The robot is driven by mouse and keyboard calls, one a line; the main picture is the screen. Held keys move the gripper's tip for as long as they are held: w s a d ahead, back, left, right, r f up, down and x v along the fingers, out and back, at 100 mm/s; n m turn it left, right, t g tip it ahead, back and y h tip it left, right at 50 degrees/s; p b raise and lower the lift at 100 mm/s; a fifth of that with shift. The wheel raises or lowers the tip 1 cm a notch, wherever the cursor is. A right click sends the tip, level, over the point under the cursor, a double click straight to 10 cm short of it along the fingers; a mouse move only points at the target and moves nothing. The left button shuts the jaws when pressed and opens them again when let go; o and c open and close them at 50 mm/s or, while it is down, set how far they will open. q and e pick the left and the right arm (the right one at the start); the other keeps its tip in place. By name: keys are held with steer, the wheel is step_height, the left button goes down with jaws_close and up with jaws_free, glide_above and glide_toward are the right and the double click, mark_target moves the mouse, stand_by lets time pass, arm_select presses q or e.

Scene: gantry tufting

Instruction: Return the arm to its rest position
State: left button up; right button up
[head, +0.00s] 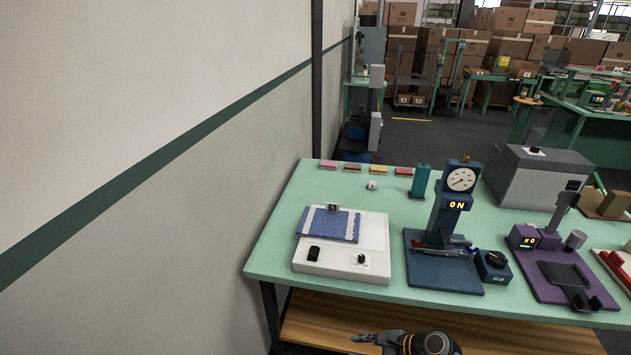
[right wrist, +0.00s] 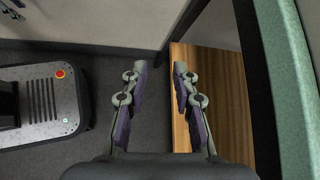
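My right gripper (right wrist: 160,66) is open and empty in the right wrist view, with a clear gap between its two fingertips. It hangs above the dark floor beside the edge of a wooden lower shelf (right wrist: 212,100). In the head view my right gripper (head: 358,338) shows at the bottom edge, in front of and below the green table (head: 400,308), pointing left. Its arm is mostly cut off by the frame. My left arm and gripper are not in view.
On the table stand a white device (head: 378,235) with blue fabric, a blue gauge press (head: 448,210), a purple station (head: 560,280) and a grey box (head: 535,175). A wall (head: 200,180) closes the left side. The table's front edge lies close to my right gripper.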

steer(key=s+d+f+n+g+h, duration=0.1)
steer(key=s+d+f+n+h, duration=0.35)
steer(key=f, duration=0.65)
steer(key=s+d+f+n+h, duration=0.2)
steer(key=s+d+f, duration=0.4)
steer(key=f, duration=0.5)
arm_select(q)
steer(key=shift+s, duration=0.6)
arm_select(e)
steer(key=s+d+f+n+h, duration=0.1)
steer(key=s+f+n, duration=0.2)
steer(key=s, duration=0.5)
steer(key=s+d+f+n+g+h, duration=0.1)
steer(key=s+d+f+n, duration=0.1)
steer(key=s+f+n, duration=0.2)
steer(key=s+d+f+n+g+h, duration=0.1)
steer(key=s+f+n, duration=0.3)
steer(key=s, duration=0.9)
steer(key=shift+d+n, duration=0.65)
steer(key=shift+n, duration=0.5)
